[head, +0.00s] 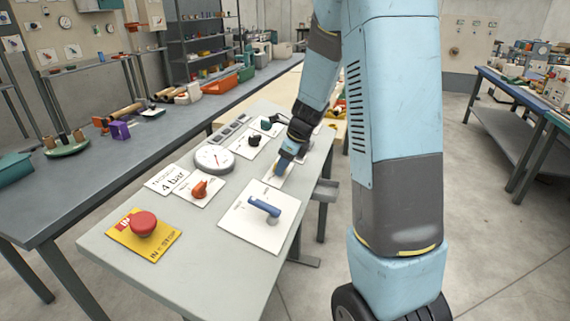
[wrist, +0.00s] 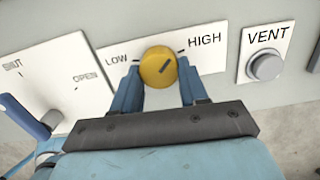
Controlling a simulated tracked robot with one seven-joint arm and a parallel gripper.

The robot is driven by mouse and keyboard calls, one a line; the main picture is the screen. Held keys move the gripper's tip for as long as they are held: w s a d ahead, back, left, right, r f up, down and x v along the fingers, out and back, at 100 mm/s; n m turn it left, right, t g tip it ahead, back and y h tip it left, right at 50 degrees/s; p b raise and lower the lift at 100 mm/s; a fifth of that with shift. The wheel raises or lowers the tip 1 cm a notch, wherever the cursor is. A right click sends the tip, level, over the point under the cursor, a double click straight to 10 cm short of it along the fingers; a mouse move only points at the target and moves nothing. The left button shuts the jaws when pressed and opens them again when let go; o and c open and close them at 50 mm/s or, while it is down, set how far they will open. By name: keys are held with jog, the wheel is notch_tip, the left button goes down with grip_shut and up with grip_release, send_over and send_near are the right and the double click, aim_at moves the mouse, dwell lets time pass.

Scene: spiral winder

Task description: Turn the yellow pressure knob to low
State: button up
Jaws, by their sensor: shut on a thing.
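The yellow pressure knob (wrist: 158,67) sits on a white plate between the words LOW and HIGH in the wrist view.
A VENT button (wrist: 267,66) is right of the knob. A blue lever (head: 264,206) on a SHUT/OPEN plate is on the other side. A red stop button (head: 143,223), an orange knob (head: 200,189) and a round gauge (head: 214,158) share the panel.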

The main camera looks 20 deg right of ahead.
jog(key=n, duration=0.6)
jog(key=shift+s+a+f+n+g, duration=0.1)
jog(key=shift+a+f+n+g, duration=0.05)
jog(key=shift+a+n+g, duration=0.15)
jog(key=shift+o, duration=0.5)
jog(key=n, duration=0.2)
jog(key=shift+n, duration=0.3)
jog(key=n, duration=0.2)
jog(key=shift+d+n, duration=0.2)
jog(key=shift+n, duration=0.2)
jog(key=shift+c, duration=0.2)
jog(key=n, duration=0.4)
jog(key=shift+n+g, duration=0.3)
jog(key=shift+g, duration=0.1)
jog(key=shift+c, duration=0.3)
jog(key=n, duration=0.2)
jog(key=shift+n, duration=0.3)
jog(key=n, duration=0.5)
jog(key=shift+w+d+h, duration=0.1)
jog(key=shift+w+h, duration=0.1)
jog(key=shift+h, duration=0.1)
